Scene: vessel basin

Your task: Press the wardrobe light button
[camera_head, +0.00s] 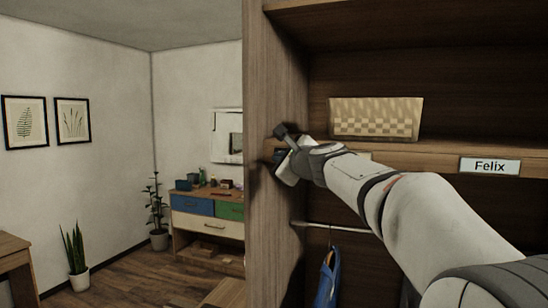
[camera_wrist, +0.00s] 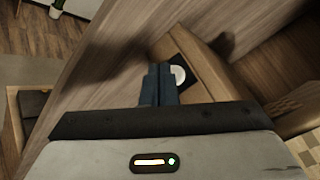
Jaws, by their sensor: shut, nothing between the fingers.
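The wardrobe (camera_head: 275,75) fills the right of the head view, with a wooden side panel, shelves and a name label "Felix" (camera_head: 489,166). In the wrist view a round white button (camera_wrist: 179,75) sits on a black plate (camera_wrist: 190,66) on the wood. My gripper (camera_wrist: 159,70) is shut and empty, its dark fingers just left of the button and partly overlapping it in the picture. I cannot tell whether they touch it. In the head view my gripper (camera_head: 280,157) is at the side panel by the shelf edge, and the button is hidden there.
A woven basket (camera_head: 375,118) stands on the shelf just right of my gripper. Below are a hanging rail (camera_head: 330,227) and a blue garment (camera_head: 328,275). The room to the left holds a drawer desk (camera_head: 207,222) and plants, with open floor between.

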